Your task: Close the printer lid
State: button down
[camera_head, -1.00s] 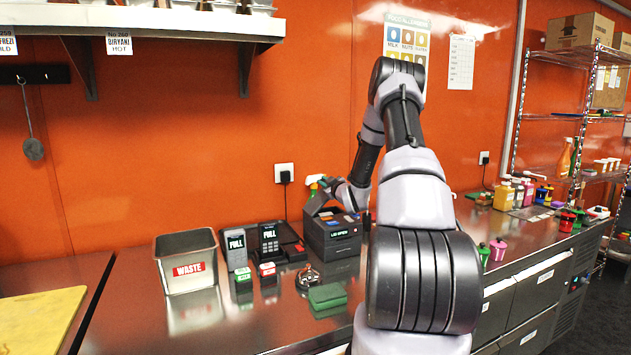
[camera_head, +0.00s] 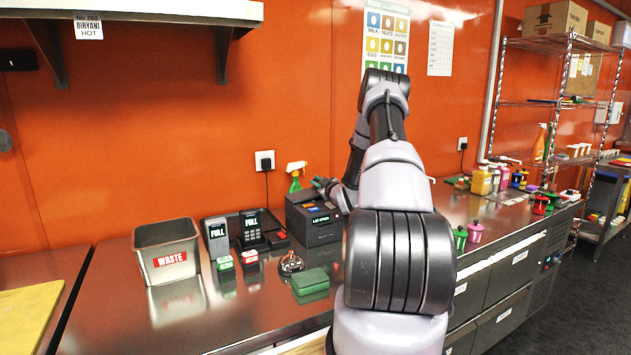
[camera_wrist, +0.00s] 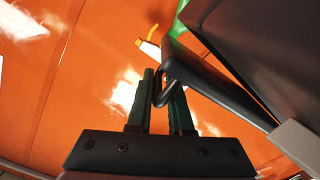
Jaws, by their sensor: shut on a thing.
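The printer (camera_head: 312,226) is a dark box on the steel counter, left of my arm in the head view. Its small front display reads LID OPEN. My gripper (camera_head: 323,184) is at the printer's top, at the back right, partly hidden by my wrist. In the wrist view my gripper (camera_wrist: 163,88) is shut on a dark looped edge of the printer lid (camera_wrist: 200,68), which lies between and beside the fingertips. The dark printer body also shows there at upper right. The lid's exact angle is hard to tell in the head view.
A green spray bottle (camera_head: 296,176) stands behind the printer. Left of it are card terminals (camera_head: 250,230), a bell (camera_head: 290,263), a green block (camera_head: 310,281) and the waste bin (camera_head: 166,252). Small pots (camera_head: 475,231) stand to the right. The front counter is mostly clear.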

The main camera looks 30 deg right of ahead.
jog(key=shift+d, duration=0.15)
jog(key=c, duration=0.9)
grip_release()
jog(key=s, duration=1)
jog(key=shift+s, duration=0.35)
